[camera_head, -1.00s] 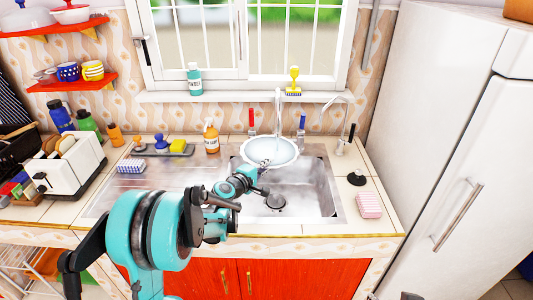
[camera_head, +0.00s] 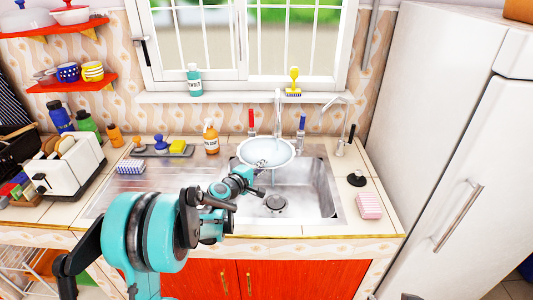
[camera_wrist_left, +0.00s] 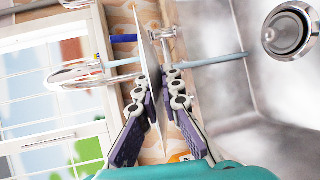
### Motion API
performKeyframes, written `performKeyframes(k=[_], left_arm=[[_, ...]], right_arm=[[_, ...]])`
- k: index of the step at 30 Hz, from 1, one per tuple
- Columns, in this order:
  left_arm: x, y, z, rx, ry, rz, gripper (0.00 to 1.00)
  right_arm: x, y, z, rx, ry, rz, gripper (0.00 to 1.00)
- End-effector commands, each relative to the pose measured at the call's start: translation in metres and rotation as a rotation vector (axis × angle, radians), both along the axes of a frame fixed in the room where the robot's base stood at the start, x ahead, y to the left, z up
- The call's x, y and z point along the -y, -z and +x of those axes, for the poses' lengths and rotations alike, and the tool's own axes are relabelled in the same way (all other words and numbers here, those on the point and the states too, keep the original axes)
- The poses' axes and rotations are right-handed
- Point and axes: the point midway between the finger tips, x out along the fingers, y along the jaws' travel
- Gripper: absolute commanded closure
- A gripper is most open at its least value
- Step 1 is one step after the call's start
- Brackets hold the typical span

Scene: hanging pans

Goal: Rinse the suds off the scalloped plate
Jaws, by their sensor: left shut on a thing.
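The pale scalloped plate (camera_head: 266,152) is held over the back left of the sink basin, below the tap (camera_head: 278,112). My left gripper (camera_head: 262,168) is shut on the plate's near rim. In the left wrist view the plate (camera_wrist_left: 148,60) shows edge-on between the fingers of my left gripper (camera_wrist_left: 164,98). A thin bluish water stream (camera_wrist_left: 218,60) runs from the plate toward the sink. I cannot make out suds on the plate at this size. My right gripper is not in view.
The metal sink basin (camera_head: 312,198) is empty around its drain (camera_head: 276,202). A pink sponge (camera_head: 369,205) lies at the right. A white fridge (camera_head: 450,130) bounds the right side.

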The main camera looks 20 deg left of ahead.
Motion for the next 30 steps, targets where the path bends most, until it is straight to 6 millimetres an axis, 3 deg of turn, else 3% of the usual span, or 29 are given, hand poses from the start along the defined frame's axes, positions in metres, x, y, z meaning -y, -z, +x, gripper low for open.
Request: performKeyframes(k=[30], left_arm=[[-0.009,0.0,-0.073,0.001,-0.001,-0.001,1.0]], right_arm=[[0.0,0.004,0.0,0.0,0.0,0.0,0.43]])
